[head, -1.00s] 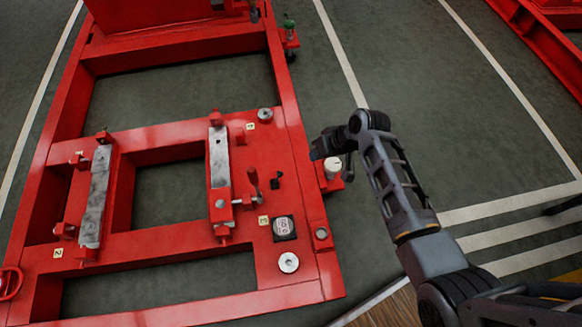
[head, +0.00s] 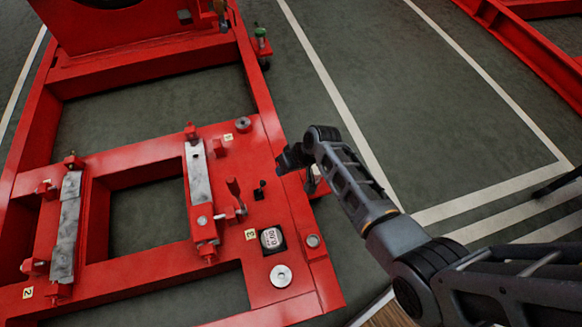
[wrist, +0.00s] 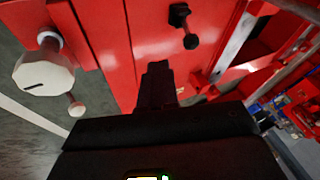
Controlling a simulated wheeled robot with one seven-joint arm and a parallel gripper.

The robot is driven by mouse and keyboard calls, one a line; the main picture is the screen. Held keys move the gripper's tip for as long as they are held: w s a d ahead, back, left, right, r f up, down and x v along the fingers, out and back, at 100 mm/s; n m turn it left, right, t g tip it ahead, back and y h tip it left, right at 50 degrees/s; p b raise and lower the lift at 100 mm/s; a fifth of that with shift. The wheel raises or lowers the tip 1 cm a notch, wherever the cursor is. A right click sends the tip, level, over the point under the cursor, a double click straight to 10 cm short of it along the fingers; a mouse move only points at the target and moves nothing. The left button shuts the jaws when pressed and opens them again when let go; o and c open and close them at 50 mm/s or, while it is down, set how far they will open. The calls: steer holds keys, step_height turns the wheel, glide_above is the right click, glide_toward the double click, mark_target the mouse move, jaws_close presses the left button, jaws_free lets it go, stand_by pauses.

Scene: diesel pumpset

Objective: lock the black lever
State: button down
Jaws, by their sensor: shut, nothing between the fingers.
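The black lever (head: 260,189) is a small dark piece on the red frame's right-hand plate, just above the dial gauge in the head view. In the wrist view the black lever (wrist: 189,34) shows a dark mount and a stem ending in a round knob, beyond my fingers. My gripper (head: 283,164) is shut and empty, just right of and above the lever in the head view. In the wrist view my gripper (wrist: 157,82) points at the red surface, apart from the lever.
A white knob (wrist: 43,73) stands left of my fingers in the wrist view. Open green floor (head: 400,110) lies right of the frame.

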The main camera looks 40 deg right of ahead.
steer(key=a, duration=0.1)
steer(key=a+f, duration=0.1)
steer(key=a+b, duration=0.1)
steer(key=shift+w+a+f, duration=0.2)
steer(key=shift+w+f, duration=0.1)
steer(key=shift+a+r, duration=0.1)
steer(key=shift+r, duration=0.05)
steer(key=shift+w+a+r+h+p, duration=0.1)
steer(key=shift+a+h+p, duration=0.15)
steer(key=shift+p, duration=0.4)
